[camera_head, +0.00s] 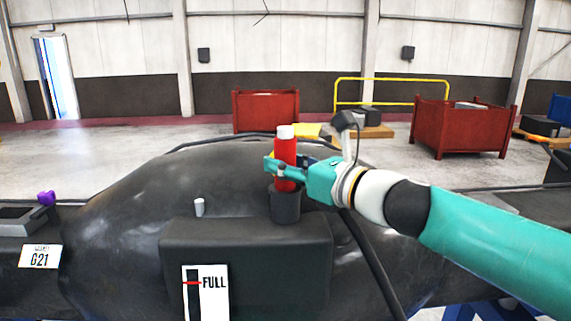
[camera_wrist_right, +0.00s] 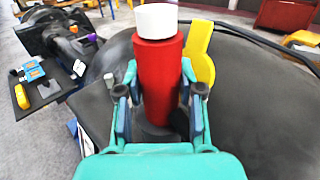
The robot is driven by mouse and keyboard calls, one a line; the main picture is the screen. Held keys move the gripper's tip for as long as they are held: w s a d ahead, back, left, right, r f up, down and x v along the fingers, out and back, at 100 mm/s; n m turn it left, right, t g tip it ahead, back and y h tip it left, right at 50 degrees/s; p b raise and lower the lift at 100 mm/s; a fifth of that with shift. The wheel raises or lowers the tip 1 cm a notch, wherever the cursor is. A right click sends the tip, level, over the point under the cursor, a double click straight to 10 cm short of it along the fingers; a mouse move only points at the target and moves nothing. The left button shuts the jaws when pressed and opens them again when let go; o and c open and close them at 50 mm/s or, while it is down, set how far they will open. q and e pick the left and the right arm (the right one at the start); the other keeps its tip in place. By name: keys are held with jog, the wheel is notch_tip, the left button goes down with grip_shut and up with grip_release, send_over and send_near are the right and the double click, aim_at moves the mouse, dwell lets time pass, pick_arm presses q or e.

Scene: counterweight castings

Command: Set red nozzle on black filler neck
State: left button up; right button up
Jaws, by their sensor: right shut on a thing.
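The red nozzle (camera_head: 285,152) with a white top stands upright in the head view, and its lower end meets the mouth of the black filler neck (camera_head: 286,205). I cannot tell how far it sits inside the neck. My right gripper (camera_head: 283,172) is shut on the nozzle from the right side. In the right wrist view the nozzle (camera_wrist_right: 160,80) stands upright between the two fingers of my right gripper (camera_wrist_right: 158,105). The neck's mouth is mostly hidden behind the nozzle there. My left gripper is not in view.
The neck rises from a dark block (camera_head: 245,250) on a large black casting (camera_head: 125,225). A small grey peg (camera_head: 199,207) stands left of the neck. A yellow piece (camera_wrist_right: 201,55) is just behind the nozzle. A black hose (camera_head: 375,265) runs down at the right. Red bins (camera_head: 265,110) stand farther back.

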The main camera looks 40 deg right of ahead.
jog(key=o, duration=1)
jog(key=shift+c, duration=0.2)
jog(key=shift+o, duration=0.2)
jog(key=s+d, duration=0.2)
jog(key=s, duration=0.9)
jog(key=shift+s, duration=0.4)
jog(key=shift+d+f, duration=0.1)
